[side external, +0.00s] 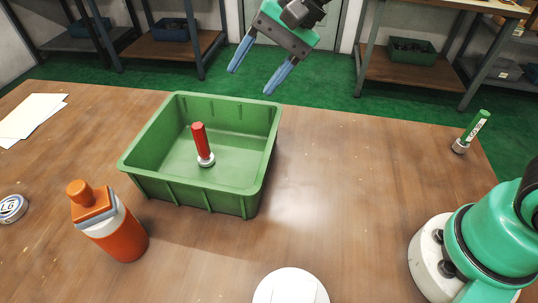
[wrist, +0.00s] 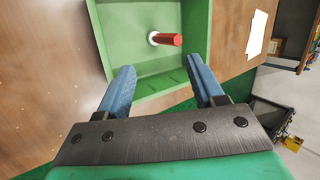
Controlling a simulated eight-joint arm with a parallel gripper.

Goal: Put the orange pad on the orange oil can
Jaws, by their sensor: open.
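The orange oil can (side external: 125,240) stands on the table left of the green bin in the side external view. It has an orange body and a pale band. A blue-grey square layer with an orange square layer on it (side external: 98,203) sits over the band, under an orange knob (side external: 78,188). I cannot tell whether the orange layer is the pad or part of the can; no separate orange pad shows. My gripper (side external: 252,80) is open and empty, high above the far side of the bin. Its blue fingers also show in the wrist view (wrist: 160,68), where the can is not visible.
The green bin (side external: 192,187) holds a red peg (side external: 200,141) standing in a pale ring. A white disc (side external: 290,288) lies at the front, a round tin (side external: 11,208) at left. The table between is clear.

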